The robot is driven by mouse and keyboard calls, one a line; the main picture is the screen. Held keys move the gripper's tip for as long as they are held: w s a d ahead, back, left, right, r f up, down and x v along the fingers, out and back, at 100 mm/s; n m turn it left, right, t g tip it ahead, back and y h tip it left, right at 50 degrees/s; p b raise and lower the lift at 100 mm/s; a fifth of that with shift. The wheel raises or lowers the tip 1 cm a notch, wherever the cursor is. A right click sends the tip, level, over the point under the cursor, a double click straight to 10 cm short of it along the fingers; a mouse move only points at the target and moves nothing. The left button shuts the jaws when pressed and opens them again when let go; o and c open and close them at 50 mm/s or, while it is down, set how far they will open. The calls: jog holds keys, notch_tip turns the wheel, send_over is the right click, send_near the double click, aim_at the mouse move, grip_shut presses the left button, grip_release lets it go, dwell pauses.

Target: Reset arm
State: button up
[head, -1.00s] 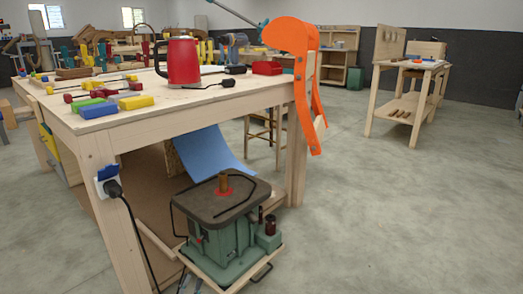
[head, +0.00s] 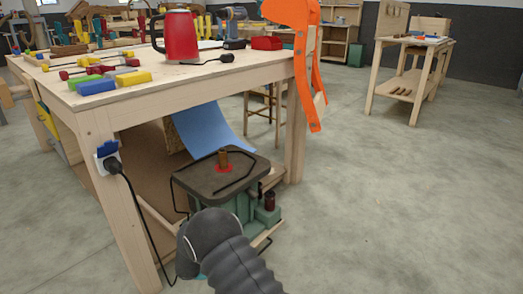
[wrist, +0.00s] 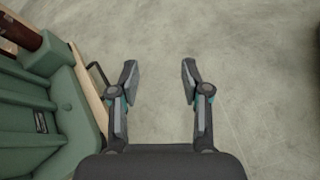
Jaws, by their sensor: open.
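My gripper (wrist: 158,82) shows in the wrist view, open and empty, with its two fingers apart over bare concrete floor. In the head view a dark ribbed part of my arm rises from the bottom edge, in front of the green machine; my fingertips cannot be made out there. The green machine (head: 228,206) with a dark flat top stands on a wooden base under the workbench's front edge. Its green side (wrist: 40,110) also shows left of my gripper in the wrist view, apart from the fingers.
A wooden workbench (head: 200,79) carries a red kettle (head: 181,36), colored blocks (head: 97,87) and clamps. A plug sits in a socket (head: 108,157) on its leg, with a black cord hanging down. An orange piece (head: 313,85) hangs at its corner. The floor (head: 400,210) to the right is clear.

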jog(key=s+d+r+m+y, duration=0.3)
jog(key=s+d+r+m, duration=0.3)
jog(key=s+r, duration=0.4)
jog(key=s+d+r+m+y, duration=0.4)
jog(key=s+d+r+m, duration=0.3)
jog(key=r, duration=0.8)
jog(key=s+d+r+m+t+y, duration=0.1)
jog(key=s+d+r+m+y, duration=0.3)
jog(key=s+r, duration=0.9)
jog(key=d+m, duration=0.2)
jog(key=d, duration=0.1)
jog(key=shift+s+p, duration=0.3)
jog(key=shift+s, duration=0.05)
